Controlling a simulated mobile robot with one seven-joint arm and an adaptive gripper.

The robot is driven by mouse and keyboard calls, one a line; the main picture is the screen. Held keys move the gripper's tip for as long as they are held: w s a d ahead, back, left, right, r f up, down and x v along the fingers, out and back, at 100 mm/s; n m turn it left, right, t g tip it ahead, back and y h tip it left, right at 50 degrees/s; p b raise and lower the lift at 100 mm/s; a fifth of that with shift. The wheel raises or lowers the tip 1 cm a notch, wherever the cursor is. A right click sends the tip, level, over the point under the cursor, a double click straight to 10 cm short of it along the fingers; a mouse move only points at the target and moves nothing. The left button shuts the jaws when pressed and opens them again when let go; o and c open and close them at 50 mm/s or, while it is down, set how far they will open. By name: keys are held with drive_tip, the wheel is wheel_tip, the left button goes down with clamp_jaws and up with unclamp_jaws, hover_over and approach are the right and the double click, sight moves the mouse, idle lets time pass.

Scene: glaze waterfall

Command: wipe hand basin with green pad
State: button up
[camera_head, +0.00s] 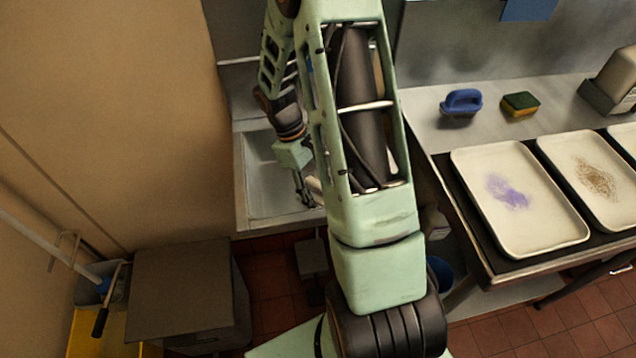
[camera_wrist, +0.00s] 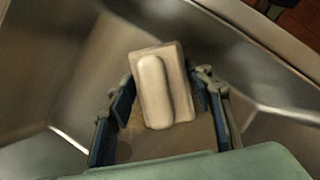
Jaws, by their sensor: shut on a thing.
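The metal hand basin (camera_head: 262,185) is against the wall on the left in the head view, partly hidden by my arm. My gripper (camera_head: 306,186) is low inside it. In the wrist view my gripper (camera_wrist: 166,88) is shut on a cream pad with a raised rounded handle (camera_wrist: 153,90), over the basin floor (camera_wrist: 85,75). Whether the pad touches the floor I cannot tell. A faint brownish patch (camera_wrist: 133,122) shows beside the pad. The held pad looks cream, not green. A green-topped yellow sponge (camera_head: 520,104) lies on the counter, away from my gripper.
A blue-handled pad (camera_head: 461,103) stands on the counter (camera_head: 432,133) right of the basin. Two cream trays hold a purple stain (camera_head: 508,192) and brown crumbs (camera_head: 597,178). A dark box-like stand (camera_head: 180,285) and a yellow bucket (camera_head: 88,333) are at lower left.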

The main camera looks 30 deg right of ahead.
drive_tip(key=shift+s+a+f, duration=0.1)
drive_tip(key=shift+s+a, duration=0.1)
drive_tip(key=shift+s, duration=0.35)
wheel_tip(320, 180, up, 6)
drive_tip(key=p, duration=0.4)
drive_tip(key=shift+p, duration=0.35)
drive_tip(key=shift+w, duration=0.1)
drive_tip(key=shift+r, duration=0.4)
wheel_tip(320, 180, up, 3)
drive_tip(key=shift+f+p, duration=0.2)
drive_tip(key=shift+p, duration=0.95)
drive_tip(key=shift+f, duration=0.1)
